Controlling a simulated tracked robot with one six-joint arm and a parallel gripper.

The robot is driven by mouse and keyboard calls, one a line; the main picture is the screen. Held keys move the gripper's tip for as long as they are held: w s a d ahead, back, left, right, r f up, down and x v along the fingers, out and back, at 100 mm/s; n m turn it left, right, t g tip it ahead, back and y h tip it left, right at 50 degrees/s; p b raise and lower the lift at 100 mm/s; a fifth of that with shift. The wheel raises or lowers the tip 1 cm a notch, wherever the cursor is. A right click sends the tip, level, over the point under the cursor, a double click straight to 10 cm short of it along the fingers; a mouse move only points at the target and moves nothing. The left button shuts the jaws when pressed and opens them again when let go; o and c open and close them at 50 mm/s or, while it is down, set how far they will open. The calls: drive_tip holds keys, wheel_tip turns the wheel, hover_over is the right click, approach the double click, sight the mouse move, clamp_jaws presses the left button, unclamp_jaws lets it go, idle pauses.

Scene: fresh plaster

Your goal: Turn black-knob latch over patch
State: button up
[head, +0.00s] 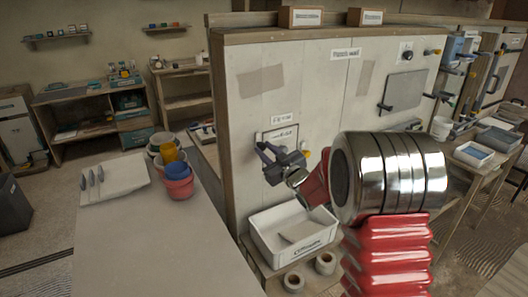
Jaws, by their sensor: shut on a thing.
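My gripper (279,163), dark grey, is at the pale wall board (303,90), in front of a small framed panel (283,134) with printed labels. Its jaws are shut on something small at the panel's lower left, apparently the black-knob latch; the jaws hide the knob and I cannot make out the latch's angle. Two tan patches show on the board, one at left (261,81) and one in the middle (365,78). A grey plate (405,92) with a dark handle at its lower left is further right. My red and chrome arm hides the board's lower right.
A white labelled bin (291,240) stands below the gripper, with two small rolls (294,282) in front. A bench (150,240) at left holds stacked coloured pots (178,185) and a cloth (115,178) with tools. Yellow knobs dot the board. Shelves stand behind.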

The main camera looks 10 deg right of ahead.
drive_tip(key=shift+a+m, duration=0.1)
drive_tip(key=shift+m, duration=0.2)
drive_tip(key=m, duration=0.8)
drive_tip(key=shift+f+m, duration=0.1)
drive_tip(key=shift+m, duration=0.2)
drive_tip(key=m, duration=0.4)
drive_tip(key=shift+m, duration=0.3)
drive_tip(key=shift+d+f+m, duration=0.1)
drive_tip(key=shift+d+m, duration=0.1)
drive_tip(key=shift+m, duration=1.8)
drive_tip(key=o, duration=1)
drive_tip(key=shift+o, duration=0.2)
drive_tip(key=shift+s, duration=0.15)
